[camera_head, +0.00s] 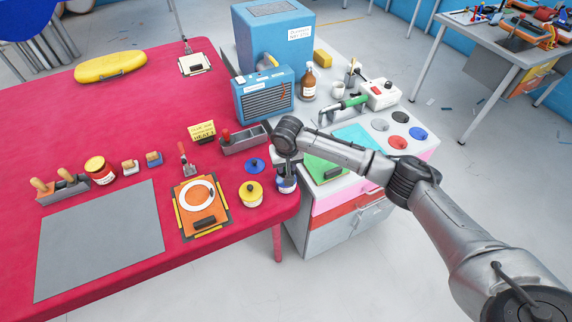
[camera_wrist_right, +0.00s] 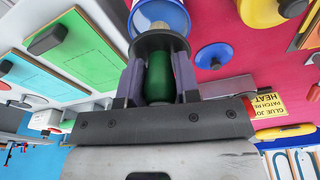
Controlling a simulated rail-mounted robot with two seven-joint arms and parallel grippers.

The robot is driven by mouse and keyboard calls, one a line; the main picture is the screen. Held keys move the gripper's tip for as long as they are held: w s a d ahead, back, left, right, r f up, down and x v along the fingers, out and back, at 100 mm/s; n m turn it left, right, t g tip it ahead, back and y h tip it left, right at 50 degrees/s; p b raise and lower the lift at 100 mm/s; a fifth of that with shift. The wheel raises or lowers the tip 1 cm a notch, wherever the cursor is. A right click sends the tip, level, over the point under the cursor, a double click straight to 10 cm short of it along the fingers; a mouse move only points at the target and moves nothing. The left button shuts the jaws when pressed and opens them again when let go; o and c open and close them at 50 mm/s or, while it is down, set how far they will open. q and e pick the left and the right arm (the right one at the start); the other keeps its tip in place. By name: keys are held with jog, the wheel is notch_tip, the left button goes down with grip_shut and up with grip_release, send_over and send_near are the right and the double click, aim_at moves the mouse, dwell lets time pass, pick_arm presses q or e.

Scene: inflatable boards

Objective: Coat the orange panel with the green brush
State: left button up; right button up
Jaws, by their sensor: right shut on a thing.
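The orange panel (camera_head: 187,195) lies on a dark board on the red table, with a white ring and a black block on top. A red-handled clamp (camera_head: 184,160) stands at its far edge. My right gripper (camera_head: 286,160) is over the blue-banded jar (camera_head: 287,186) at the table's right edge. In the right wrist view it is shut on the green brush (camera_wrist_right: 158,78), whose green handle lies between the fingers. My left gripper is not in view.
A yellow jar (camera_head: 251,194) and a blue lid (camera_head: 254,165) stand between the panel and the blue-banded jar. A grey mat (camera_head: 100,240) lies left of the panel. A white cabinet with a green panel (camera_head: 326,172) adjoins at right.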

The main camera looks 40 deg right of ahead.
jog(key=shift+f, duration=0.25)
jog(key=shift+f, duration=0.25)
dwell(0.5)
dwell(0.9)
jog(key=shift+p, duration=0.35)
dwell(0.3)
jog(key=shift+f, duration=0.1)
dwell(0.6)
jog(key=shift+p, duration=0.35)
dwell(0.7)
